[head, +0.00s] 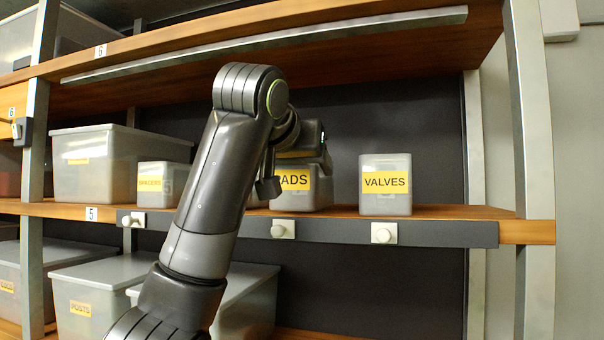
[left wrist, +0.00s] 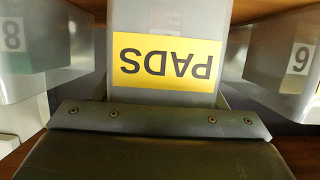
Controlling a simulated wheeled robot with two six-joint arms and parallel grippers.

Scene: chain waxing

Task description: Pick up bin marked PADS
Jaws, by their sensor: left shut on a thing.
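The PADS bin (head: 300,200) is a small grey bin with a yellow label, at the middle shelf's front edge in the head view. My arm hides its left part, so only "ADS" reads. My left gripper (head: 303,150) is at the top of the bin and shut on it. In the left wrist view the bin (left wrist: 165,15) fills the top middle, its PADS label upside down. A dark plate of my gripper (left wrist: 160,122) lies across the lower part. The bin looks level; I cannot tell whether its base touches the shelf. My right gripper is not in view.
The VALVES bin (head: 386,200) stands to the right with a gap between. A SPACERS bin (head: 150,185) and a larger lidded bin (head: 110,150) stand to the left. The upper shelf (head: 330,65) is overhead. A dark rail (head: 340,231) with knobs runs along the shelf front.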

